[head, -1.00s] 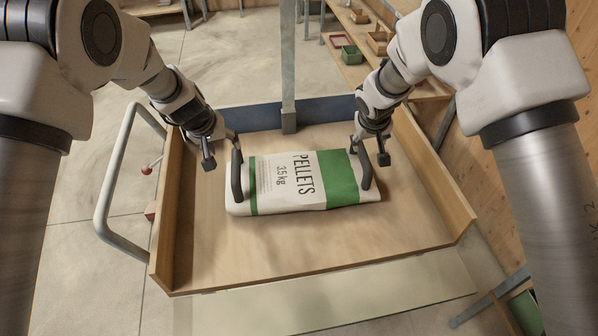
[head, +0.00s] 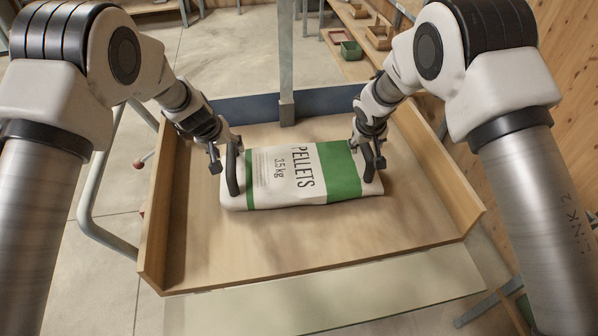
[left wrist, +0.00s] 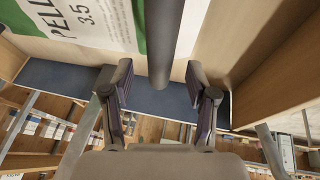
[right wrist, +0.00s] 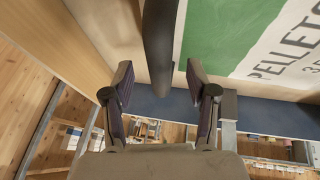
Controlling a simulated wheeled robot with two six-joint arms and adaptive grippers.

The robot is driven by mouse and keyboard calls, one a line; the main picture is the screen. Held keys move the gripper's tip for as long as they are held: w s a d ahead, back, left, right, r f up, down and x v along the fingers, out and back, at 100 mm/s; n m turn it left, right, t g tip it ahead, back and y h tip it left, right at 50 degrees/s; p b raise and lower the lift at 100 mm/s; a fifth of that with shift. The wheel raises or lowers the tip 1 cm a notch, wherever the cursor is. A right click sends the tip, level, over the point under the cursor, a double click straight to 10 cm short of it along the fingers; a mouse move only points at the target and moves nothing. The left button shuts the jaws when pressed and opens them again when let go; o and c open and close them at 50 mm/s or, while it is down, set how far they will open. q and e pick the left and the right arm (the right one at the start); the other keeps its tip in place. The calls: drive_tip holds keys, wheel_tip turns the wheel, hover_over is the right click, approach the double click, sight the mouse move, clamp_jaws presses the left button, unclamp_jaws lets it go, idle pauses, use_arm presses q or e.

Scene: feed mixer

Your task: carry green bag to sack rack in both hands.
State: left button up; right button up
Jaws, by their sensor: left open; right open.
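The green bag (head: 340,172) is a white sack with green bands, printed "PELLETS 3.5 kg". It lies flat on a wooden tray-like deck (head: 300,250). A dark handle stands at each end, the left one (head: 232,170) and the right one (head: 369,162). My left gripper (head: 226,150) is open at the left handle, whose bar (left wrist: 163,45) shows between the fingers in the left wrist view. My right gripper (head: 366,150) is open at the right handle, whose bar (right wrist: 160,45) shows between its fingers in the right wrist view. I cannot tell whether the fingers touch the handles. I cannot make out the sack rack for sure.
The deck has raised wooden sides (head: 440,175) and a blue back edge (head: 250,108) with a grey post (head: 286,60). A grey tube rail (head: 100,195) is at the left. A wooden shelf with small boxes, one green (head: 351,50), stands behind right. Open floor lies left.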

sight(230, 149)
use_arm(q)
drive_tip(key=x, duration=0.3)
drive_tip(key=shift+w+f, duration=0.15)
drive_tip(key=shift+f, duration=0.15)
use_arm(e)
drive_tip(key=x, duration=0.3)
drive_tip(key=shift+w+f, duration=0.15)
drive_tip(key=shift+f, duration=0.15)
use_arm(q)
clamp_jaws()
use_arm(e)
clamp_jaws()
use_arm(q)
drive_tip(key=shift+w+r, duration=0.15)
drive_tip(key=shift+r, duration=0.15)
use_arm(e)
drive_tip(key=shift+w+r, duration=0.15)
drive_tip(key=shift+r, duration=0.15)
